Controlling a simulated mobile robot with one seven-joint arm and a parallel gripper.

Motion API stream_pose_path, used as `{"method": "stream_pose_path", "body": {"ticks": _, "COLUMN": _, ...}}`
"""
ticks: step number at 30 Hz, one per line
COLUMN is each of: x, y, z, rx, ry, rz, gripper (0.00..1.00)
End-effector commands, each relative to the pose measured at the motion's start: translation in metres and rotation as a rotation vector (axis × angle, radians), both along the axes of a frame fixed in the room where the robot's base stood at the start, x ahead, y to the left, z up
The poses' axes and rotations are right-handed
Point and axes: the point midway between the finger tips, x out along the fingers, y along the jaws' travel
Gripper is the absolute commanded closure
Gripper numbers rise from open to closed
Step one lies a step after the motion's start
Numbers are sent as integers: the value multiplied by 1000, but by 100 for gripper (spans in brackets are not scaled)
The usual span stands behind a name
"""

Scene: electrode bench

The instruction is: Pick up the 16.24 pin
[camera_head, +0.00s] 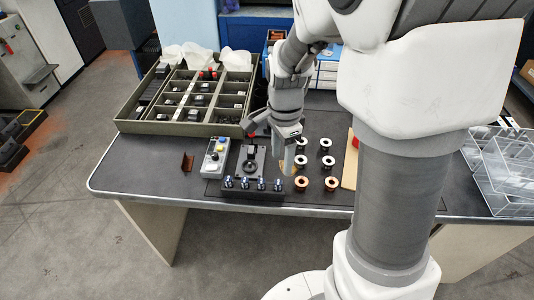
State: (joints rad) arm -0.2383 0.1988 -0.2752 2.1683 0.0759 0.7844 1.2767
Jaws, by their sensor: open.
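A dark block (236,191) near the front edge of the table holds a row of several small pins with bluish tops, such as the leftmost pin (228,182) and the rightmost pin (278,185). No size marking is readable, so I cannot tell which is the 16.24 pin. My gripper (270,140) is open, pointing down above the bench behind the row, apart from the pins. I see nothing between its fingers. A black fixture (250,164) with an upright part stands just left of and below the gripper.
A grey control box (213,158) with coloured buttons stands left of the fixture. Several dark and copper-coloured rings, such as one copper ring (301,183), stand to the right. A compartment tray (172,128) fills the back left. Clear bins (500,190) stand at far right.

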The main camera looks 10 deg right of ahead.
Motion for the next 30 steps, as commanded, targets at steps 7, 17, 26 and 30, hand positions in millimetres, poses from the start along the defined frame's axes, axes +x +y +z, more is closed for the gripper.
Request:
{"method": "stream_pose_path", "body": {"ticks": 7, "x": 0, "y": 0, "z": -39, "rx": 0, "ry": 1, "rz": 0, "gripper": 38}}
{"method": "stream_pose_path", "body": {"ticks": 17, "x": 1, "y": 0, "z": -66, "rx": 0, "ry": 2, "rz": 0, "gripper": 38}}
{"method": "stream_pose_path", "body": {"ticks": 26, "x": 2, "y": 1, "z": -95, "rx": 0, "ry": 0, "rz": 0, "gripper": 38}}
{"method": "stream_pose_path", "body": {"ticks": 30, "x": 2, "y": 1, "z": -94, "rx": 0, "ry": -1, "rz": 1, "gripper": 38}}
